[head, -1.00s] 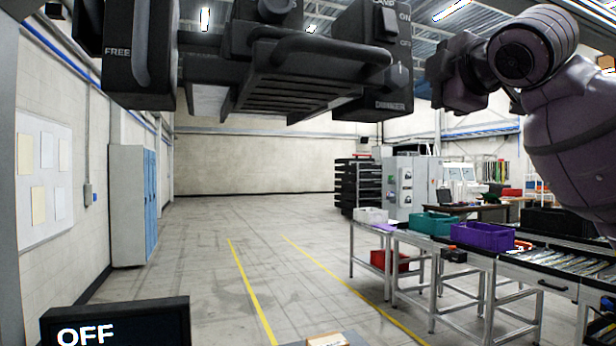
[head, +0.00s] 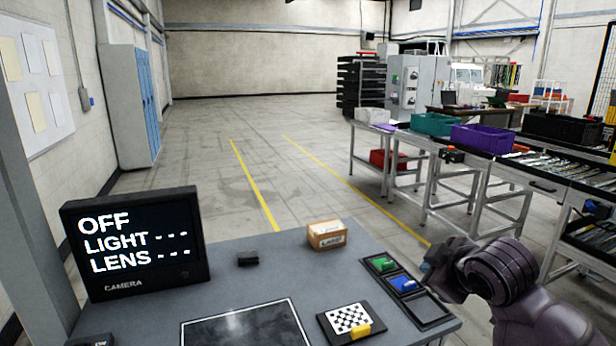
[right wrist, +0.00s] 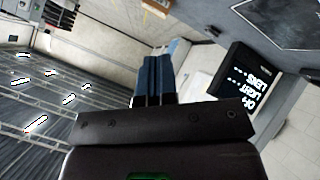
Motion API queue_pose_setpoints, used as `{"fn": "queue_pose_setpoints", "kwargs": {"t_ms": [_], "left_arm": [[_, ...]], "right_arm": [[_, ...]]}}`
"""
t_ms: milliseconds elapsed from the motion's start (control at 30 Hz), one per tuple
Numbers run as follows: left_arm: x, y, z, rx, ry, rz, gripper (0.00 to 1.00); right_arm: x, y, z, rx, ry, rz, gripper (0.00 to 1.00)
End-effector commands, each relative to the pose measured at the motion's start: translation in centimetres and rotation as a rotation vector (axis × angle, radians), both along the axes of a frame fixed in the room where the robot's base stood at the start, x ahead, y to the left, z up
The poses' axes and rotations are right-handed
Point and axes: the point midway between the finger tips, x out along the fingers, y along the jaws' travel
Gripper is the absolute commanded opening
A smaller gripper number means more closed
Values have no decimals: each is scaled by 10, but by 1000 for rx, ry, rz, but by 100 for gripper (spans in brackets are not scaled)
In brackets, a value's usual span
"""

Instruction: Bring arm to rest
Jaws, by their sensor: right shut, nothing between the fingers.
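My right arm is at the lower right of the head view, beside the right edge of the grey table (head: 300,250). My right gripper (head: 427,268) is partly hidden by its own wrist and points away over the table's right edge. In the right wrist view its blue fingers (right wrist: 154,80) are together with nothing between them. My left gripper is not in view.
A bench with a purple bin (head: 483,138) stands behind.

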Motion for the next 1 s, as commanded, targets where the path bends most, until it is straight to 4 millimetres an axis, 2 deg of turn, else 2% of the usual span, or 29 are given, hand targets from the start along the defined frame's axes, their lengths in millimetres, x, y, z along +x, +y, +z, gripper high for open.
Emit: {"fn": "queue_pose_setpoints", "kwargs": {"t_ms": [33, 200, 367, 500, 700, 1000], "left_arm": [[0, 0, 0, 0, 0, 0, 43], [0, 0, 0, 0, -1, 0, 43], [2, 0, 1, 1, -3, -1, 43], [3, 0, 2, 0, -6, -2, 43], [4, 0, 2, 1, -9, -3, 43], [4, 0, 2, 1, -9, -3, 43]], "right_arm": [[-13, -3, -22, 24, 39, -27, 0], [-58, -12, -82, 100, 152, -138, 0], [-107, -21, -130, 165, 254, -256, 0], [-153, -29, -165, 216, 342, -372, 0], [-221, -40, -202, 274, 453, -548, 0], [-291, -49, -225, 315, 554, -739, 0]]}}
